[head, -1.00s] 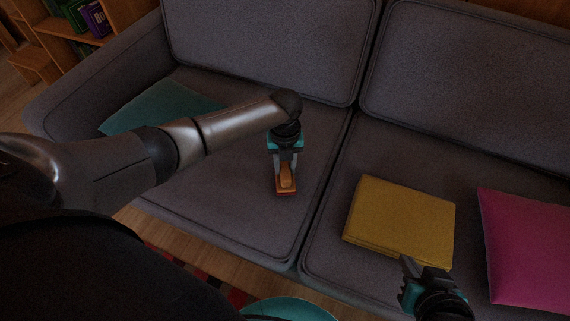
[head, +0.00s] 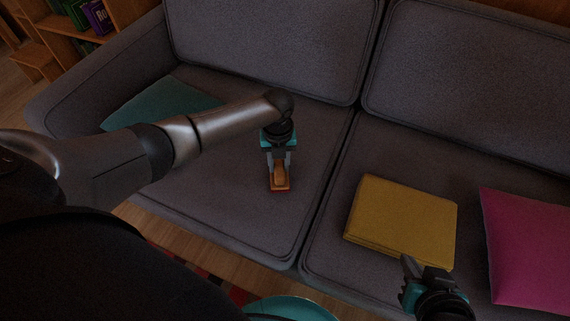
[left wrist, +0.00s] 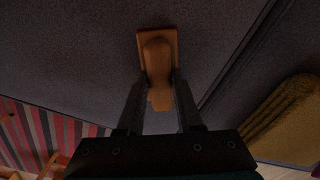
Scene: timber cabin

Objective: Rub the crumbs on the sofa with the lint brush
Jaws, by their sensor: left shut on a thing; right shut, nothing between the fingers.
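The lint brush (head: 279,178) has a tan wooden handle and a reddish base. My left gripper (head: 279,164) is shut on its handle and holds it at the left seat cushion of the grey sofa (head: 225,205). In the left wrist view the brush (left wrist: 157,52) sits between the two fingers, its base against or just over the cushion; I cannot tell if it touches. No crumbs can be made out. My right gripper (head: 408,270) is shut and empty at the front of the right seat cushion, near the yellow folded blanket.
A yellow folded blanket (head: 402,220) and a pink pillow (head: 525,250) lie on the right seat. A teal pillow (head: 160,102) lies at the left armrest. A teal round object (head: 290,308) stands in front of the sofa. The middle of the left seat is otherwise clear.

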